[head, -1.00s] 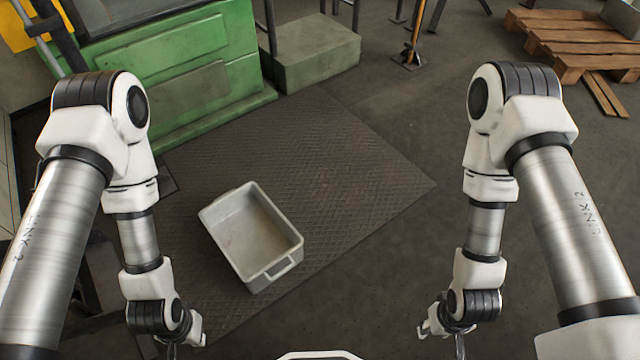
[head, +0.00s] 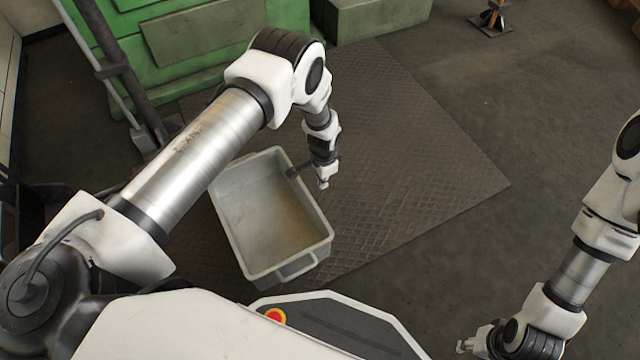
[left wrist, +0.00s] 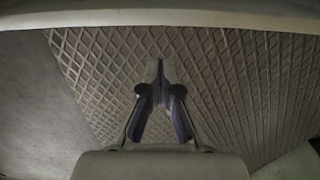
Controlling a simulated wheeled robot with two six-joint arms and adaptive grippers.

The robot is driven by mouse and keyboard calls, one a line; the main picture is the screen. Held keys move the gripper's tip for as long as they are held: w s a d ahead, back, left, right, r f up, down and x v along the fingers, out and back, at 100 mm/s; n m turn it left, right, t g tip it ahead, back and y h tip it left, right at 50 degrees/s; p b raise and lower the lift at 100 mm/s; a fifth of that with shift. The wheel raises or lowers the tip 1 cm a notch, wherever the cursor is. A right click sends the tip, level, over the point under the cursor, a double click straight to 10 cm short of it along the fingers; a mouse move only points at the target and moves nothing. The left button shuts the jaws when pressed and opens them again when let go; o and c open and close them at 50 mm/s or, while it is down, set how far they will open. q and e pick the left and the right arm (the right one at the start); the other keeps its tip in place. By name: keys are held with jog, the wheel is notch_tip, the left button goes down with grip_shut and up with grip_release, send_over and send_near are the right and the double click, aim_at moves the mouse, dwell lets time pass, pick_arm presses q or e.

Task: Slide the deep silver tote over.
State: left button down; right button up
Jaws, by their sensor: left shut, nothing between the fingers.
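The deep silver tote (head: 238,232) is an open, pale grey rectangular bin. It stands upright on the dark diamond-plate mat and looks empty, with a handle on its near short end. In the left wrist view the fingers (left wrist: 160,68) are together and empty above the mat. My right gripper (head: 472,344) hangs at the lower right, away from the tote; its fingers are too small to read.
The diamond-plate mat (head: 420,160) has free room right of the tote. A green machine (head: 210,35) and a green block (head: 375,18) stand behind. An orange-and-black stand (head: 491,18) is at the back right. Bare floor lies to the right.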

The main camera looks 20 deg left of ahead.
pick_arm(q)
notch_tip(320, 180, down, 7)
jog(key=b, duration=0.3)
jog(key=s+a, duration=0.2)
jog(key=s, duration=0.1)
jog(key=shift+a+r+b, duration=0.3)
jog(key=shift+s, duration=0.1)
